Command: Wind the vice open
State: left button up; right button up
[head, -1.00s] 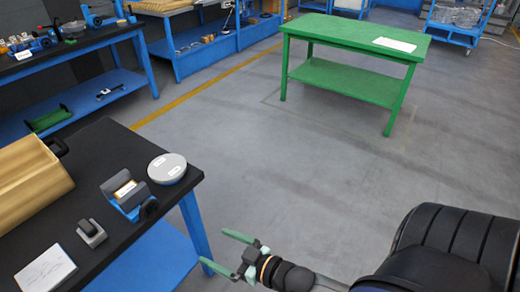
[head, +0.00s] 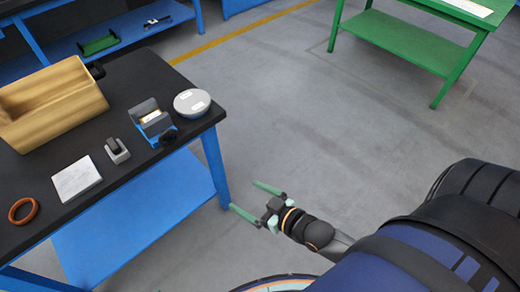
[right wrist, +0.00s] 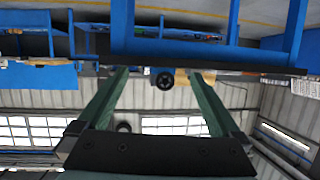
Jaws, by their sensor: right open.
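The vice (head: 150,127) is blue with dark grey jaws and stands near the right edge of the black-topped bench (head: 120,80). A pale, brass-coloured piece shows between its jaws; I cannot tell whether it is gripped. Its black handwheel (head: 168,136) faces the bench's edge. The handwheel also shows in the right wrist view (right wrist: 165,80), between the fingertips in the picture but farther off. My right gripper (head: 244,196) is open and empty, with green fingers, out past the bench edge and apart from the vice. My left gripper is not in view.
A small grey block (head: 117,150), white sheet (head: 77,179), orange ring (head: 23,210) and tan bin (head: 50,105) are also on the bench. A green table (head: 410,40) stands behind. Floor between is clear.

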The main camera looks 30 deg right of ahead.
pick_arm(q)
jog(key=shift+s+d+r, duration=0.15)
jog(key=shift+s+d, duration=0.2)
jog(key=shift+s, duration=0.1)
pick_arm(e)
jog(key=shift+s+d+f, duration=0.15)
jog(key=shift+s+d, duration=0.1)
jog(key=shift+s, duration=0.25)
